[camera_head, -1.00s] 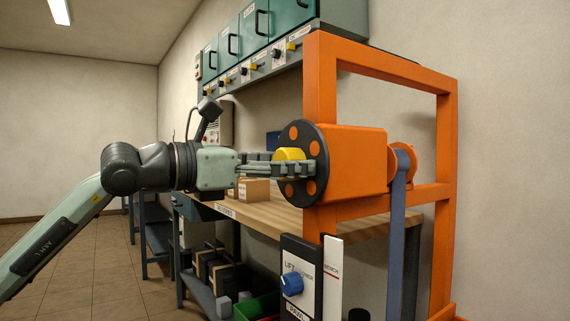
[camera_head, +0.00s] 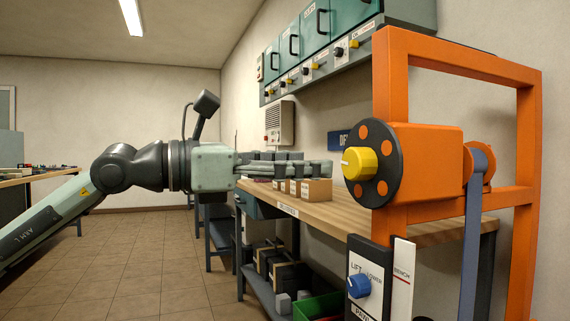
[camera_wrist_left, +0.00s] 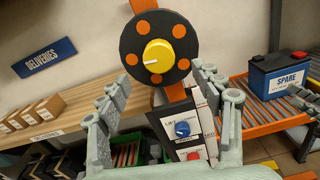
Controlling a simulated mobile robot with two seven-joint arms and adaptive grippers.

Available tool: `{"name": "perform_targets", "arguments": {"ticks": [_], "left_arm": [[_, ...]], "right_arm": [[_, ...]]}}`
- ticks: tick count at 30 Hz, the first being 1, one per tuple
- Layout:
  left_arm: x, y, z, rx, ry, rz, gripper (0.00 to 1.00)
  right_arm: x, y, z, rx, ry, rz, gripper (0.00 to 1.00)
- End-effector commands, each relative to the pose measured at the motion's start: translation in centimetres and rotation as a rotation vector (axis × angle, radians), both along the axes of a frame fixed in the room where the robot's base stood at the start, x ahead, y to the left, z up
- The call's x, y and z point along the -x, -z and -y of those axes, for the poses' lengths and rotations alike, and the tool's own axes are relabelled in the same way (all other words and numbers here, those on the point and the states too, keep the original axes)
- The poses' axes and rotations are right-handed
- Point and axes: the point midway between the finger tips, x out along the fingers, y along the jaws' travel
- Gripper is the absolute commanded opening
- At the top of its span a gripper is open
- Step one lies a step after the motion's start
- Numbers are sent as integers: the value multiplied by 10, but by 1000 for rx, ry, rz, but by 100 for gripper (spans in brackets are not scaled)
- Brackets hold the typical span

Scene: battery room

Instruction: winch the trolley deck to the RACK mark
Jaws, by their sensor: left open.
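The winch's yellow knob (camera_head: 360,164) sits on a black disc with orange dots (camera_head: 396,176), on the orange frame (camera_head: 425,150). The knob and disc also show in the left wrist view (camera_wrist_left: 158,53), the knob's white line pointing left. My left gripper (camera_head: 328,168) is open and empty, just left of the knob and apart from it. In the wrist view its fingers (camera_wrist_left: 160,78) stand wide on both sides. Below, a panel with a blue knob (camera_head: 358,286) reads LIFT and LOWER; a white strip (camera_head: 402,280) beside it reads BENCH. I see no RACK mark.
A wooden bench (camera_head: 320,212) with cardboard boxes (camera_head: 315,190) lies behind the gripper. A blue strap (camera_head: 473,235) hangs at the frame's right. In the wrist view, a SPARE battery (camera_wrist_left: 280,76) stands on rollers at right. The floor at left is clear.

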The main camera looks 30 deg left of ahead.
Motion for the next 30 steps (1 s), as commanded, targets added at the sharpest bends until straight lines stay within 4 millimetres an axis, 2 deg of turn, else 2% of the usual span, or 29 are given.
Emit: {"name": "perform_targets", "arguments": {"ticks": [12,30], "left_arm": [[16,1,-14,1,-3,-2,66],[17,1,-16,0,-5,0,66]], "right_arm": [[0,0,0,0,0,0,40],[0,0,0,0,0,0,40]]}}
